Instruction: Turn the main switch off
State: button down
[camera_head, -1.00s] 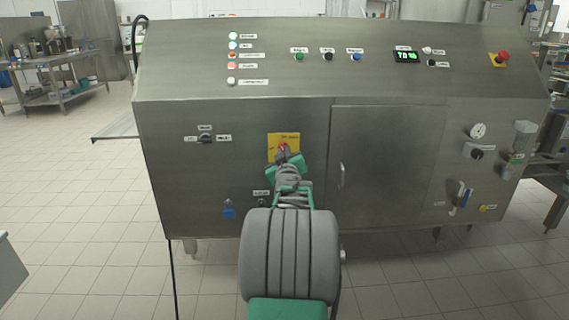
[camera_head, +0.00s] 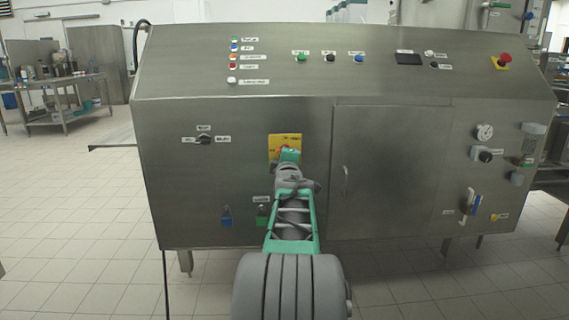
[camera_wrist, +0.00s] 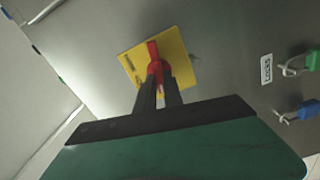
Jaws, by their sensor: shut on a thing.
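The main switch is a red rotary handle (camera_wrist: 154,52) on a yellow plate (camera_head: 285,141) on the machine's front panel. The plate also shows tilted in the wrist view (camera_wrist: 183,62). My gripper (camera_wrist: 157,72) is at the switch, with its two dark fingers shut on the red handle. In the head view my gripper (camera_head: 289,155) covers most of the handle. The display (camera_head: 409,58) at the upper right of the panel is dark, and the indicator lamps (camera_head: 235,48) at the upper left look unlit.
A blue padlock (camera_head: 226,217) and a green padlock (camera_head: 262,215) hang below the switch, beside a label. A selector knob (camera_head: 205,139) sits to its left. A cabinet door (camera_head: 388,180) with a handle is to its right. A red emergency button (camera_head: 505,60) is at the upper right.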

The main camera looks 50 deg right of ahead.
jog(key=shift+n+b, duration=0.65)
jog(key=shift+n, duration=0.55)
jog(key=shift+r, duration=0.1)
jog(key=c, duration=1.5)
grip_release()
jog(key=shift+o, duration=0.2)
jog(key=p+v, duration=0.1)
jog(key=v, duration=0.6)
jog(key=shift+s+a, duration=0.25)
jog(key=shift+s, duration=0.05)
